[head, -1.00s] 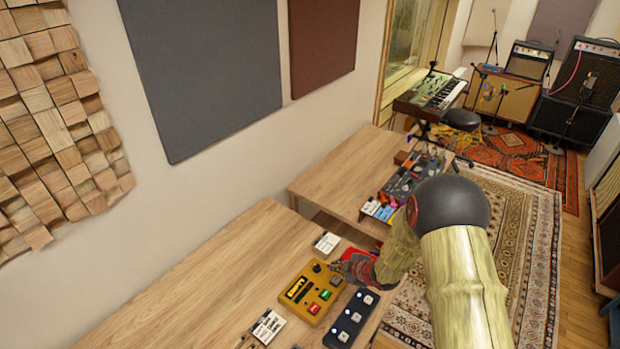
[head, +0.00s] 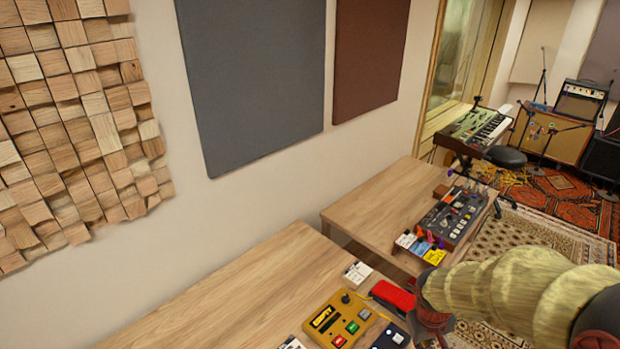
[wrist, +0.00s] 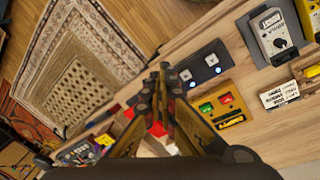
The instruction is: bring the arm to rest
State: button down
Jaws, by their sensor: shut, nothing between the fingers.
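My arm (head: 500,290) reaches in from the lower right of the head view, over the right edge of the near table. My gripper (wrist: 161,75) shows in the wrist view with its fingers together and nothing between them. It is above the table edge, near the dark footswitch pedal (wrist: 206,68). In the head view its fingertips are cut off by the lower edge.
A second table (head: 385,205) beyond bears a mixer-like box (head: 455,215). The patterned rug (wrist: 75,65) is clear.

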jog(key=s+a+r+m+t+y+b, duration=0.1)
jog(key=s+a+r+t+b, duration=0.1)
jog(key=r, duration=0.5)
jog(key=s+a+r+t+b, duration=0.2)
jog(key=s+a+r+b, duration=0.3)
jog(key=s+r, duration=0.3)
jog(key=shift+s+a+m+t+y, duration=0.3)
jog(key=shift+s+a+m+y, duration=0.1)
jog(key=shift+s+a, duration=0.35)
